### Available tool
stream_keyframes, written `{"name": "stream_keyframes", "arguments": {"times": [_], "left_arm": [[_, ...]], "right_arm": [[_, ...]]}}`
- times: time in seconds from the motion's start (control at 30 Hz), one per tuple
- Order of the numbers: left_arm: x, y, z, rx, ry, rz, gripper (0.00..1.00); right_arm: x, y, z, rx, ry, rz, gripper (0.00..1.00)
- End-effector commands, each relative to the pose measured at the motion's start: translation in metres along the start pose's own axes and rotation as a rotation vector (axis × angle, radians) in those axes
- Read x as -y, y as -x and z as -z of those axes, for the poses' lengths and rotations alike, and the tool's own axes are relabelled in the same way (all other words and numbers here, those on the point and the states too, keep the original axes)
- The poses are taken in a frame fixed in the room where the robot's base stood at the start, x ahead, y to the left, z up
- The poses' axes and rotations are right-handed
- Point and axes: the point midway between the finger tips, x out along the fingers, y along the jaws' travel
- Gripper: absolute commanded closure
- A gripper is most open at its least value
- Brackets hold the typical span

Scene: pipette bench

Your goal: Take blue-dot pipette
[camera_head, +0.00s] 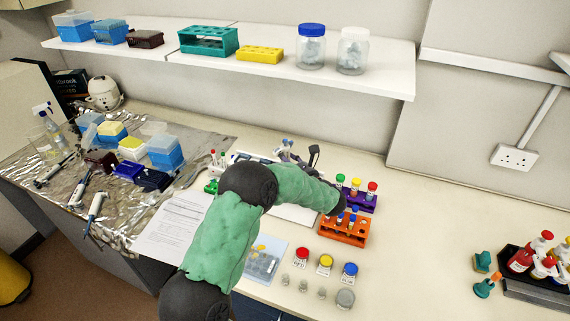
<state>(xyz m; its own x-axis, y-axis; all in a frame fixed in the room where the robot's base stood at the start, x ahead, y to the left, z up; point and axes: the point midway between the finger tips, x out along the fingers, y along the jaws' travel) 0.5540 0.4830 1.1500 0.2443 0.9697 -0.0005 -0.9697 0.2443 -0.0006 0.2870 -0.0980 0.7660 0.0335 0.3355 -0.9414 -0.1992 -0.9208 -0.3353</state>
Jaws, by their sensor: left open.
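My left arm rises from the bottom centre and bends over the bench. My left gripper (310,159) is open, mostly hidden behind the forearm, with dark parts showing beside a group of upright pipettes (286,150) at the back of the bench. The overlap hides whether it touches them. More pipettes lie on the foil at left: one at the far left (52,172), one in the middle (78,189) and one nearest the front edge (95,207). Coloured dots are too small to tell, so I cannot say which is the blue-dot pipette. My right gripper is not in view.
An orange rack (343,235) and a purple rack (365,204) hold tubes right of my arm. Red, yellow and blue lidded jars (325,262) stand in front. A paper sheet (165,230) lies left. A shelf (390,82) hangs above.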

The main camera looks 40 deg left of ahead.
Motion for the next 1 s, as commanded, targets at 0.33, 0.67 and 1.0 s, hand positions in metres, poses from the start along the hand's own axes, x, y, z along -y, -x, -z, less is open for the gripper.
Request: {"name": "stream_keyframes", "arguments": {"times": [0.33, 0.67, 1.0], "left_arm": [[0.000, -0.004, 0.000, 0.000, -0.001, 0.000, 0.74], [0.000, -0.004, -0.001, 0.000, 0.000, 0.000, 0.95], [0.003, -0.001, -0.014, 0.001, 0.001, -0.001, 0.95]], "right_arm": [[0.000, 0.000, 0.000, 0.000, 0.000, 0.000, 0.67], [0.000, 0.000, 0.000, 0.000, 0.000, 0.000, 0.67], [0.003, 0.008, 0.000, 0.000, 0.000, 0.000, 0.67]]}}
